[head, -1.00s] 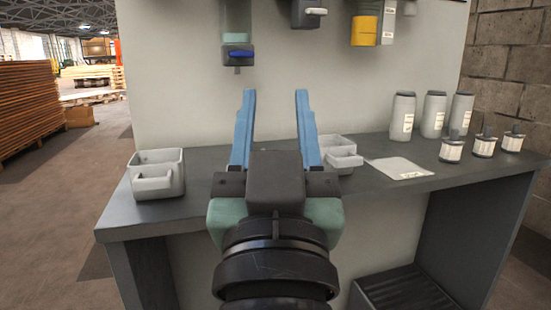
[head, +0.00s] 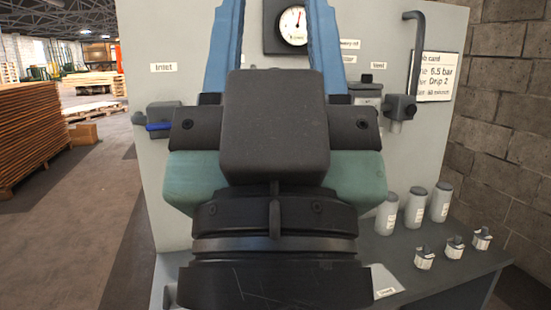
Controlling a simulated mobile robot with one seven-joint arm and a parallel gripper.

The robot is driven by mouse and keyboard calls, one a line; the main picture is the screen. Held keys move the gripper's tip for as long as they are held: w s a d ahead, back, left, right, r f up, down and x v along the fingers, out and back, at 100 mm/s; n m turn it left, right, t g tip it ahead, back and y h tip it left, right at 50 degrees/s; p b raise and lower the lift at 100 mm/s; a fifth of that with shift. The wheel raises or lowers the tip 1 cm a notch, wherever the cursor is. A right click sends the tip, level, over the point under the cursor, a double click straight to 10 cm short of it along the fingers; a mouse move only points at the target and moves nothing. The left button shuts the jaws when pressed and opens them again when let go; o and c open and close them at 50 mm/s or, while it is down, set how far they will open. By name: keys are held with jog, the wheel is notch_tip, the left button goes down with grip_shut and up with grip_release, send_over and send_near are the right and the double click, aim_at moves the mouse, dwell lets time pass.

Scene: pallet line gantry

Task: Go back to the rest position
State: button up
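My gripper (head: 275,45) fills the middle of the head view, pointing up and away. Its two blue fingers stand wide apart, with nothing visible held between them. The finger tips run up to or past the top edge of the picture. Behind the fingers is a pale panel (head: 180,100) with a round gauge (head: 293,26) showing between them. The gripper body hides much of the panel's middle and most of the bench's left part.
The grey bench (head: 450,268) shows at lower right. Several grey bottles (head: 413,207) and filter-like cylinders (head: 454,249) stand on it. A pipe (head: 412,60) and a blue-handled valve (head: 158,127) stick out of the panel. A block wall (head: 505,130) is at right; open floor (head: 60,230) lies left.

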notch_tip(320, 180, up, 16)
jog(key=p, duration=1.3)
jog(key=shift+f, duration=0.15)
